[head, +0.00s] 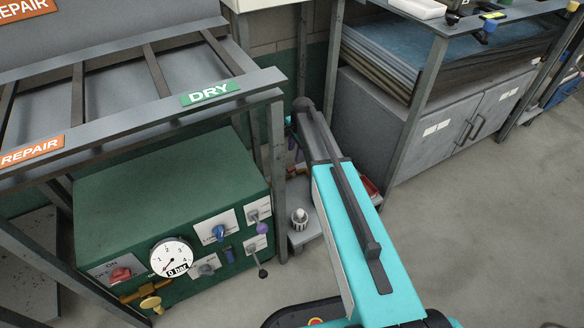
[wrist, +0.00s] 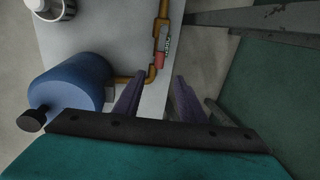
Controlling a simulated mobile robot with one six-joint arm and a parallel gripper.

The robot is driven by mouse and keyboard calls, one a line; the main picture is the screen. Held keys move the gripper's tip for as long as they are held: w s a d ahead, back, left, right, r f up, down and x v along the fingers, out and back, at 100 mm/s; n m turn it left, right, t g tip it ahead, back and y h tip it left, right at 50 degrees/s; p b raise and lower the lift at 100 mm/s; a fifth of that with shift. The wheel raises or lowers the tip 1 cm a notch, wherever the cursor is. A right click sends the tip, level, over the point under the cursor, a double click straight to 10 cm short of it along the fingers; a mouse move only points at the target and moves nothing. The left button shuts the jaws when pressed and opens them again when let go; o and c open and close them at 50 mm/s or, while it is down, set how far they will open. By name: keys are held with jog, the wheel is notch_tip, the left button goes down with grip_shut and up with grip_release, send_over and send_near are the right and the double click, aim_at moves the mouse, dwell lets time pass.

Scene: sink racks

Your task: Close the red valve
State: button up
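In the wrist view, a small red valve handle (wrist: 159,59) with a printed label beside it sits on a brass pipe (wrist: 151,78). The pipe runs along the edge of a light grey plate (wrist: 95,35). My gripper (wrist: 159,79) is open, its two fingers apart and nothing seen between them but pipe and plate edge. The red handle lies just beyond the fingertips, roughly midway between them; its distance in depth is unclear. In the head view, my arm hides most of the valve area and my gripper.
In the head view, a green control box (head: 150,195) with a gauge (head: 171,257) is left of my arm. A grey cabinet (head: 430,130) stands right. Floor at right is clear.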

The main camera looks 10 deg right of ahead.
aim_at(292, 168)
jog(key=f+b, duration=0.1)
jog(key=f, duration=0.3)
jog(key=w+f+b, duration=0.1)
jog(key=f, duration=0.3)
jog(key=w+f+b, duration=0.1)
jog(key=f, duration=0.2)
jog(key=shift+w+a+f, duration=0.1)
jog(key=shift+a+f, duration=0.25)
jog(key=shift+f, duration=0.05)
grip_shut()
jog(key=shift+r, duration=0.1)
